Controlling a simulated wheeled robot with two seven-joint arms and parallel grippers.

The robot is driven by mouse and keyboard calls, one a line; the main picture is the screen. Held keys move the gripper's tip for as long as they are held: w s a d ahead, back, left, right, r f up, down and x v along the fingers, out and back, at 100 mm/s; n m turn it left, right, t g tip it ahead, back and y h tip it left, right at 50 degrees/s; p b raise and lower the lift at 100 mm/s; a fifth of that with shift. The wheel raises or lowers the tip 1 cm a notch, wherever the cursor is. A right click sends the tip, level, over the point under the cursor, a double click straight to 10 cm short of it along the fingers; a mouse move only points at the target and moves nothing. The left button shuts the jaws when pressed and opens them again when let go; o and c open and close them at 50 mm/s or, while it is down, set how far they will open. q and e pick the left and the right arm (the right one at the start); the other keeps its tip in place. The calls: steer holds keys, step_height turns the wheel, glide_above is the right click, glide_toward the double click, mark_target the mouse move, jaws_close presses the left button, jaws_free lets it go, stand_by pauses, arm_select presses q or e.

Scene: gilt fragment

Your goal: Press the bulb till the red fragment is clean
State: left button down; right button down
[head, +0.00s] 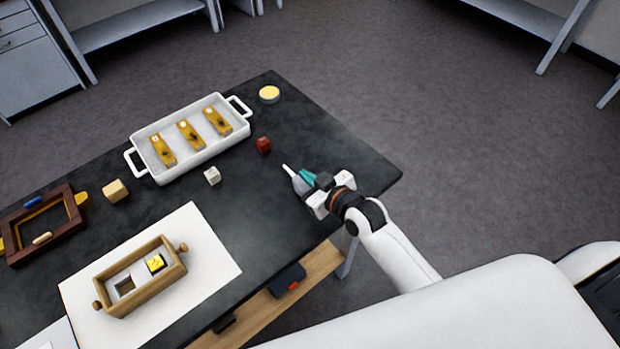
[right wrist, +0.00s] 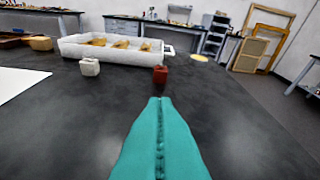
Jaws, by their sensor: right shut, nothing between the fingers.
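The red fragment (head: 263,145) is a small dark red block on the dark table, right of the white tray. It also shows in the right wrist view (right wrist: 160,75), just beyond my fingertips. Dust on it is too small to make out. The bulb (head: 299,184) is grey with a white nozzle that points toward the red fragment, with a gap between. My right gripper (head: 307,176) has teal fingers, shut and empty, close beside or over the bulb; whether they touch it I cannot tell. In the right wrist view the bulb is hidden. My left gripper is not in view.
The white tray (head: 147,173) holds several gilt pieces. A white block (head: 212,176), a tan block (head: 116,190) and a yellow-topped round (head: 269,94) stand nearby. A wooden holder (head: 141,277) sits on a white sheet (head: 210,235); a dark frame (head: 45,225) lies left. The table's right corner is clear.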

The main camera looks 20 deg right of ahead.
steer(key=shift+s+d+f, duration=0.15)
steer(key=shift+d+f, duration=0.1)
steer(key=shift+f, duration=0.6)
steer(key=shift+f, duration=0.15)
